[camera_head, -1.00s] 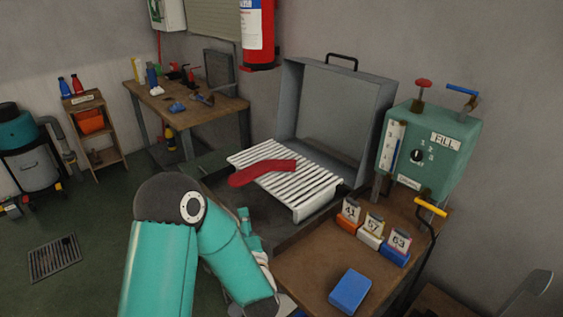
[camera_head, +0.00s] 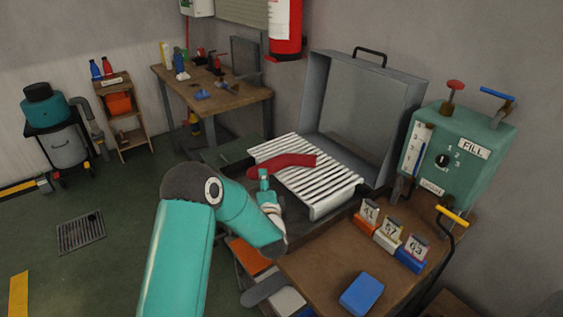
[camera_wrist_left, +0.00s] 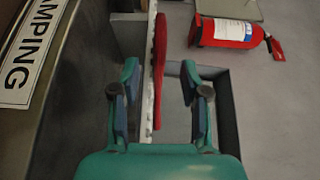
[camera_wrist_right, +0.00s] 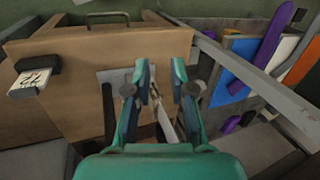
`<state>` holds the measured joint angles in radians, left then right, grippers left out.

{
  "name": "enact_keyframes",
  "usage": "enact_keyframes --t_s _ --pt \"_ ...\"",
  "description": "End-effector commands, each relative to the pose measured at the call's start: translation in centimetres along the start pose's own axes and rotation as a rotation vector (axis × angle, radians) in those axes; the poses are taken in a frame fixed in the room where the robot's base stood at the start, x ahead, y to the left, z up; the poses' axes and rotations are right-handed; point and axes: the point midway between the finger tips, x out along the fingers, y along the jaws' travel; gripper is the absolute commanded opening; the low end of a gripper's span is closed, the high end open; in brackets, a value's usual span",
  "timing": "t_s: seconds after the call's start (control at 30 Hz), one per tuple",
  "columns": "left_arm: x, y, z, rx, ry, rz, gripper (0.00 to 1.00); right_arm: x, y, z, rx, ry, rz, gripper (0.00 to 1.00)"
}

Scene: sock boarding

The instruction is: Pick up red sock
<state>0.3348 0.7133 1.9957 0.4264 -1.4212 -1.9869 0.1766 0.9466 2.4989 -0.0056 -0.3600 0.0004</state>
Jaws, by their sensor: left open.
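The red sock (camera_head: 282,165) lies across the white slatted rack (camera_head: 337,204), near its far left corner. My left gripper (camera_head: 265,180) is at the rack's left edge, close to the sock. In the left wrist view, the sock (camera_wrist_left: 160,60) appears as a long red strip between the open fingers (camera_wrist_left: 160,80), with space on both sides. Nothing is held there. My right gripper (camera_wrist_right: 160,72) shows only in its own wrist view. Its fingers are apart, in front of a brown cabinet; a pale strip shows between them, and I cannot tell its depth.
A grey open lid (camera_head: 360,105) stands behind the rack. The green FILL box (camera_head: 455,150) is to the right. Numbered blocks (camera_head: 388,238) and a blue block (camera_head: 361,293) sit on the brown bench (camera_head: 325,268). A wooden table (camera_head: 225,95) stands at the back.

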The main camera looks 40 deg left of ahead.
Motion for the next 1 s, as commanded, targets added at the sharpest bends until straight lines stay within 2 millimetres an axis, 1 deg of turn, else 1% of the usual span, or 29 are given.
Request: enact_keyframes --t_s 0.13,0.3,0.4,0.5,0.7,0.73,0.77,0.9,1.0 --pt "1.2 0.0 0.0 0.000 -0.001 0.000 0.45 -0.5 -0.2 0.0 0.000 0.000 0.000 0.23" --pt "3.5 0.1 0.0 -0.001 -0.002 -0.002 0.45 -1.2 -0.4 0.0 0.000 0.000 0.000 0.23" --pt "4.6 0.2 0.0 -0.001 -0.001 0.000 0.45 -1.3 -0.5 0.0 0.000 0.000 0.000 0.23" --pt "5.1 0.2 -0.1 0.000 0.000 0.000 0.45 -1.3 -0.5 0.0 0.000 0.000 0.000 0.23" --pt "5.2 0.3 -0.1 0.000 0.001 0.000 0.45 -1.3 -0.5 0.0 0.000 0.000 0.000 0.23" --pt "5.2 0.2 -0.1 0.000 0.001 0.000 0.44 -1.3 -0.5 0.0 0.000 0.000 0.000 0.23" --pt "5.2 0.2 -0.1 0.000 0.001 0.000 0.39 -1.3 -0.5 0.0 0.000 0.000 0.000 0.23" --pt "5.2 0.2 -0.1 -0.001 0.000 0.000 0.15 -1.3 -0.5 0.0 0.000 0.000 0.000 0.23" --pt "5.1 0.2 -0.1 -0.001 0.000 0.000 0.00 -1.3 -0.5 0.0 0.000 0.000 0.000 0.23"
